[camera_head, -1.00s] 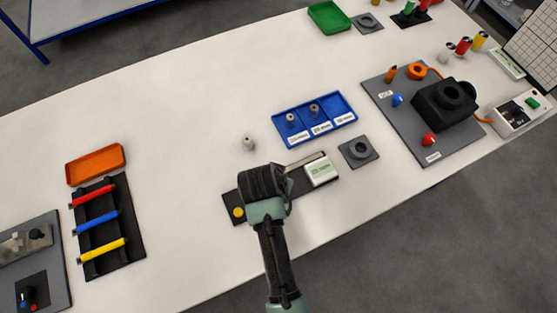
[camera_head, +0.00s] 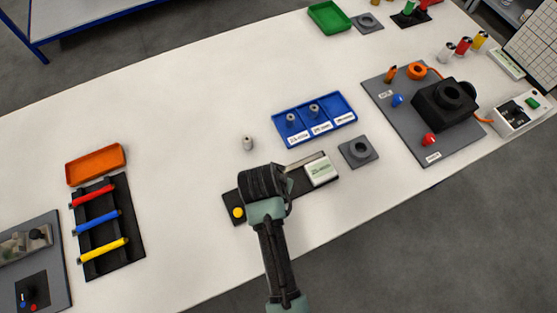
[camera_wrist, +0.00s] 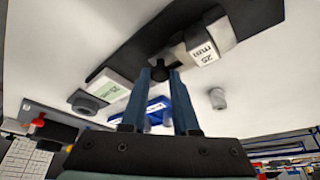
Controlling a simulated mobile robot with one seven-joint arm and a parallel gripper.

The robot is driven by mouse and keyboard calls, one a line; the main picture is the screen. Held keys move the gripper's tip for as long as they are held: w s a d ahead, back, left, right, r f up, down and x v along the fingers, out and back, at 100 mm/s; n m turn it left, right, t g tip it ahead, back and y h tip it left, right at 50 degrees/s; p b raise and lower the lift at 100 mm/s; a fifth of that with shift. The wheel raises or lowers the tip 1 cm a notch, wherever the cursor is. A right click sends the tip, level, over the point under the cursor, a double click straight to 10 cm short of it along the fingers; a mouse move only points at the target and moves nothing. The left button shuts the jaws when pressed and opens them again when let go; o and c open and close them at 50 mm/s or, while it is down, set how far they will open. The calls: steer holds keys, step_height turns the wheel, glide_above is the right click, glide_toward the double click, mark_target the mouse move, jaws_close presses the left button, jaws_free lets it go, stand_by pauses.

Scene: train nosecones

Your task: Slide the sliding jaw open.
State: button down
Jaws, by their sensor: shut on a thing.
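The measuring fixture is a dark base plate (camera_head: 300,187) on the white table, with a pale metal bar (camera_head: 305,160), a white display block (camera_head: 320,170) and a yellow button (camera_head: 238,212). My gripper (camera_wrist: 161,76) is over the middle of the plate, its blue fingers closed around a small black knob (camera_wrist: 160,69). The knob appears to belong to the sliding jaw, most of which is hidden behind my gripper in the head view. In the wrist view a grey block labelled 25 mm (camera_wrist: 204,50) sits close beside the knob. I cannot tell whether the jaw touches it.
A blue tray (camera_head: 352,119) with small grey cylinders and a grey socket block (camera_head: 358,152) are behind and right of the fixture. A loose grey cylinder (camera_head: 248,143) stands just behind my gripper. The table left of the fixture is clear up to the black rack (camera_head: 133,230).

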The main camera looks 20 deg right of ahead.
mark_target(290, 177)
steer(key=shift+d, duration=1.5)
steer(key=c, duration=0.7)
jaws_free()
steer(key=shift+d, duration=0.1)
steer(key=shift+a+r, duration=0.2)
steer(key=shift+r, duration=0.05)
steer(key=v, duration=1.2)
steer(key=shift+s+r, duration=0.1)
steer(key=shift+r, duration=0.1)
